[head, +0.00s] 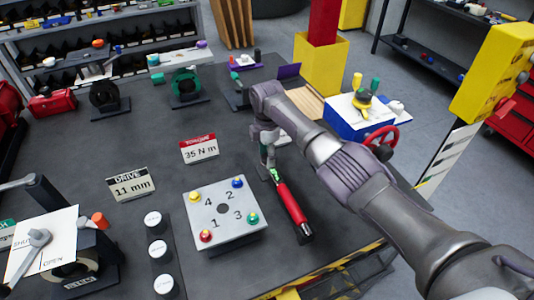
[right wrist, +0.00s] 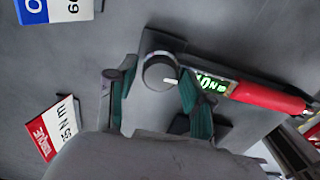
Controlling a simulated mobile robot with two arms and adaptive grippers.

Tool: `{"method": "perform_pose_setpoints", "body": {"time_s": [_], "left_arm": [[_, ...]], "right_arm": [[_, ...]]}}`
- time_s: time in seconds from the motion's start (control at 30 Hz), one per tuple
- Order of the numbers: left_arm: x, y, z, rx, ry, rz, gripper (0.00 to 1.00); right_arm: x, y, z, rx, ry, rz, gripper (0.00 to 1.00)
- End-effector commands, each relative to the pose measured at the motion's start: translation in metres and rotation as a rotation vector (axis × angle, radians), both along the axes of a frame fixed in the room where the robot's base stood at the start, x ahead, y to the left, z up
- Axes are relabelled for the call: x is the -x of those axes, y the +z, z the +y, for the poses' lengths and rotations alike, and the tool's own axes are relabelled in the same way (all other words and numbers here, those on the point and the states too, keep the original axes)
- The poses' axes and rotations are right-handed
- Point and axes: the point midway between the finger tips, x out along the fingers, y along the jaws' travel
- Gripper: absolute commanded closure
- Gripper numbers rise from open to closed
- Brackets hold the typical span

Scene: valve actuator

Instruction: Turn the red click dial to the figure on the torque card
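The torque card (head: 199,148) is red and white and reads 35 N m. It also shows, turned on its side, in the right wrist view (right wrist: 54,132). A red-handled tool (head: 291,208) lies on the table with a green-lit readout, also in the right wrist view (right wrist: 268,97). The readout shows N m, but its figure is not certain. A round grey knob with a white mark (right wrist: 160,71) sits at the tool's end. My right gripper (head: 268,158) is above that end. Its green-padded fingers (right wrist: 152,92) are apart, with the knob showing between and beyond them. My left gripper is not visible.
A plate with numbered coloured knobs (head: 222,226) stands left of the tool. A drive card (head: 131,184) reads 11 mm. White-topped round pieces (head: 158,249) line a dark strip. A red handwheel (head: 381,139) and blue box stand beyond my arm.

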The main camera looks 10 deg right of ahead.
Motion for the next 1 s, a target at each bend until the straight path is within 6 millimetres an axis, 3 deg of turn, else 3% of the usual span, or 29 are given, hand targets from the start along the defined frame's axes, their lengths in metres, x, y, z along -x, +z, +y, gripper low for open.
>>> {"method": "perform_pose_setpoints", "body": {"time_s": [0.03,0.23,0.63,1.0], "left_arm": [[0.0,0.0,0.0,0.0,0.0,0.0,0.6],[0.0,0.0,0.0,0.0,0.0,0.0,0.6],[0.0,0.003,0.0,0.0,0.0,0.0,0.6],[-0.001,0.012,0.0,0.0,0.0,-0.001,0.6]], "right_arm": [[0.0,0.0,0.0,0.0,0.0,0.0,0.62],[0.0,0.0,0.0,0.0,0.0,0.0,0.95],[0.0,0.001,0.0,-0.001,-0.079,0.001,0.96],[0.0,0.002,0.0,-0.001,-0.376,0.001,0.96]]}}
